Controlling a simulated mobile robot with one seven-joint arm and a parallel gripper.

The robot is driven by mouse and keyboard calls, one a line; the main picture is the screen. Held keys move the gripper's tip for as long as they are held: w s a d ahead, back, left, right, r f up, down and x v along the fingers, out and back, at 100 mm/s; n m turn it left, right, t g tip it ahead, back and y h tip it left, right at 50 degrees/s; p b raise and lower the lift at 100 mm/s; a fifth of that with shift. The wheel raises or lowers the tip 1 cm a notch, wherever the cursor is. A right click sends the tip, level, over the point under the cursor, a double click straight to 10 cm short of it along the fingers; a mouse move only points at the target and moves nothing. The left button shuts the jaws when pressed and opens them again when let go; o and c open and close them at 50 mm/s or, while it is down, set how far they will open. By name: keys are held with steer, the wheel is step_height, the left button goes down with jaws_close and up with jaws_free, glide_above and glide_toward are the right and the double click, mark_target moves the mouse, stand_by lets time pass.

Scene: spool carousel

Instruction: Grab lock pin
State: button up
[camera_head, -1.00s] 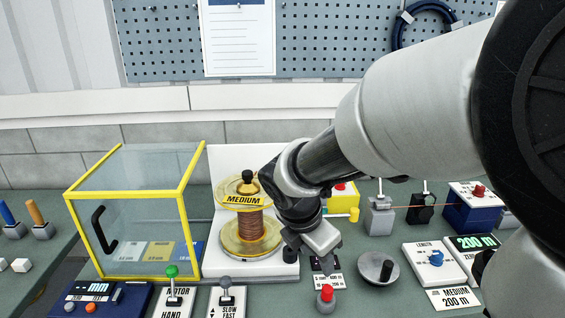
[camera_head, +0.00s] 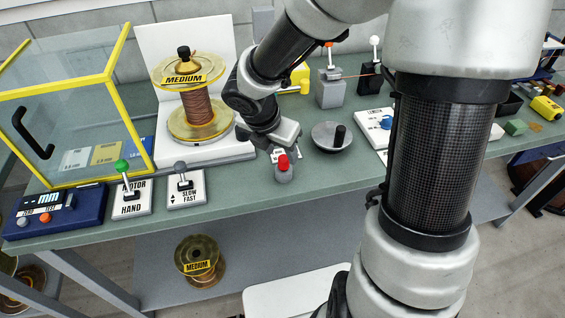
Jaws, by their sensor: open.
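A small red-topped knob in a grey base (camera_head: 283,168), which looks like the lock pin, stands upright near the table's front edge. My gripper (camera_head: 283,140) is open and empty, just behind and above the red knob in the picture; whether it touches the knob cannot be told. Its fingertips are small and partly hidden by its own body. The spool of copper wire labelled MEDIUM (camera_head: 196,106) stands on the white stand to the left, with a black knob (camera_head: 184,53) on top.
A yellow-framed clear guard box (camera_head: 75,125) stands at the left. Two lever plates, MOTOR/HAND (camera_head: 132,205) and SLOW/FAST (camera_head: 186,196), lie in front. A round grey crank disc (camera_head: 330,137) is right of the knob. Another MEDIUM spool (camera_head: 196,258) sits below the table.

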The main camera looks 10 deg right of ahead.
mark_target(283, 158)
steer(key=b+x, duration=0.1)
steer(key=x, duration=0.3)
steer(key=shift+f, duration=0.35)
steer(key=shift+c, duration=0.3)
jaws_close()
steer(key=shift+r, duration=0.15)
